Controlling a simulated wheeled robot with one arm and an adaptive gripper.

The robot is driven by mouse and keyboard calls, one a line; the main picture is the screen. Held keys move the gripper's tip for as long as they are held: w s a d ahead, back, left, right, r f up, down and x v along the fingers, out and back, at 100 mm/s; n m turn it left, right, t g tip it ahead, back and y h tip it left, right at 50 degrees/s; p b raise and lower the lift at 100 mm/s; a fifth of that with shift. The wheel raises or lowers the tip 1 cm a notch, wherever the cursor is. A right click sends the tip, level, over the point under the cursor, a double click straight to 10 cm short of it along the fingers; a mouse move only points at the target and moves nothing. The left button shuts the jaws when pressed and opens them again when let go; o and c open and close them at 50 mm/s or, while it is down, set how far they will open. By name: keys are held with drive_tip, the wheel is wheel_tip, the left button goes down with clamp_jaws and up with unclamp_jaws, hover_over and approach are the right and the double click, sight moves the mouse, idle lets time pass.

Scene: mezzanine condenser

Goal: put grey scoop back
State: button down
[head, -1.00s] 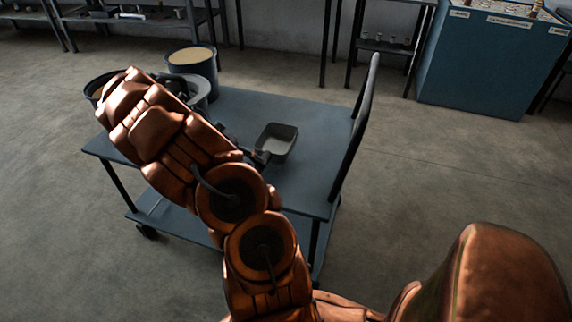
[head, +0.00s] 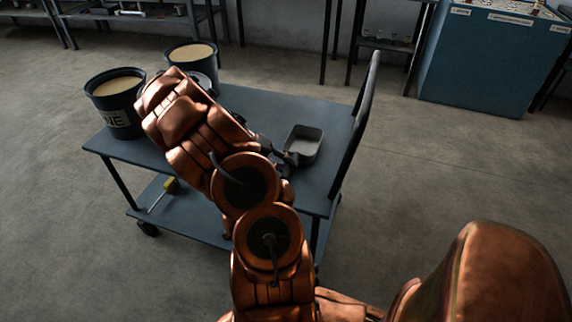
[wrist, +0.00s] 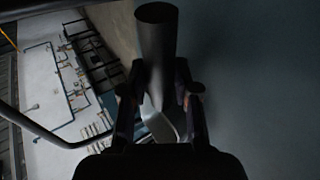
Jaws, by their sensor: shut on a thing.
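The grey scoop (head: 304,142) shows in the head view as an open, box-like pan above the right part of the blue-grey cart top (head: 335,118). My gripper (head: 277,152) is at its left side, mostly hidden by my arm. In the wrist view my gripper (wrist: 160,92) is shut on the scoop's dark round handle (wrist: 157,35), with a paler part of the scoop (wrist: 162,125) between and below the fingers. I cannot tell how far the scoop is above the cart top.
A dark tub labelled "NE" (head: 118,119) with pale contents stands at the cart's left. Another filled tub (head: 192,55) stands behind it. A grey container beside it is partly hidden by my arm. A raised handle (head: 357,130) edges the cart's right. A yellow-handled tool (head: 170,185) lies on the lower shelf.

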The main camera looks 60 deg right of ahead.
drive_tip(key=c, duration=0.9)
unclamp_jaws()
drive_tip(key=shift+o, duration=0.2)
drive_tip(key=v, duration=1.1)
drive_tip(key=a+r+n+t, duration=0.1)
drive_tip(key=a+r+n, duration=0.1)
drive_tip(key=a+r, duration=0.4)
drive_tip(key=s+a+n+t+y, duration=0.1)
drive_tip(key=s+a+n, duration=0.3)
drive_tip(key=a, duration=0.7)
drive_tip(key=s+a+n+t+y, duration=0.1)
drive_tip(key=s+a+n+t, duration=0.2)
drive_tip(key=a, duration=0.9)
drive_tip(key=s+a+n+t+y, duration=0.1)
drive_tip(key=s+a+n, duration=0.4)
drive_tip(key=a, duration=0.6)
drive_tip(key=shift+s+a+f+n+t+y, duration=0.25)
drive_tip(key=shift+s+t, duration=0.2)
drive_tip(key=shift+t, duration=0.35)
